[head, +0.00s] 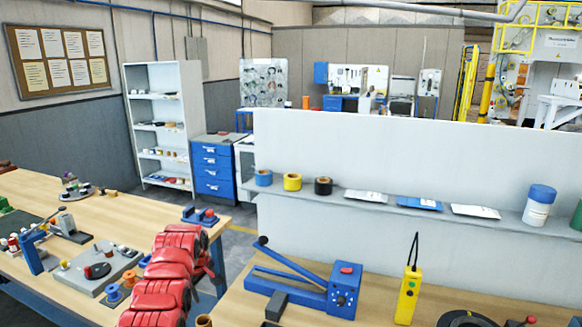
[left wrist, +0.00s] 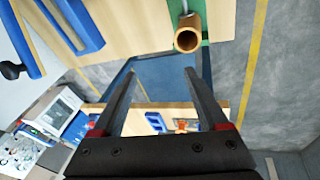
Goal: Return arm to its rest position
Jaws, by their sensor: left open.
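My red left arm (head: 165,280) rises from the bottom of the head view, over the gap between two wooden workbenches. My left gripper (left wrist: 160,72) shows in the left wrist view with its two dark fingers spread apart and nothing between them. In the head view its end is small and partly hidden by the arm. A brown tube (left wrist: 187,40) on a green base lies beyond the fingertips in the wrist view, apart from them. My right gripper is not in view.
The right bench holds a blue lever tool (head: 300,287), a yellow pendant control (head: 408,296) and a dark round part (head: 466,319). The left bench (head: 130,208) carries several small tools and spools. A white partition (head: 400,150) with a shelf stands behind the right bench.

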